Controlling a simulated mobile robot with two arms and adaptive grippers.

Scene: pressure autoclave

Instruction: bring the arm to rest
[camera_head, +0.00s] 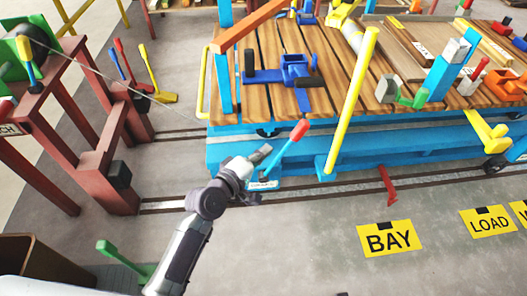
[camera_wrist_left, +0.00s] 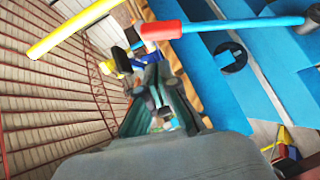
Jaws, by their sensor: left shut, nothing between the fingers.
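My left gripper (camera_head: 258,158) is in the middle of the head view, at the end of my grey arm, close to the front side of the blue cart (camera_head: 335,152). It is shut and empty. A blue lever with a red grip (camera_head: 299,130) leans up from the cart's front edge, just right of the gripper. In the left wrist view the red-gripped lever (camera_wrist_left: 161,31) crosses above the dark fingers (camera_wrist_left: 160,95). I cannot tell whether the gripper touches the lever. My right gripper is not in view.
The cart's wooden deck (camera_head: 335,45) carries a blue clamp (camera_head: 290,73) and several blocks. A yellow post (camera_head: 352,100) stands at its front. A red-brown frame (camera_head: 95,165) is at left. Yellow BAY (camera_head: 390,238) and LOAD (camera_head: 488,221) signs lie on open floor at right.

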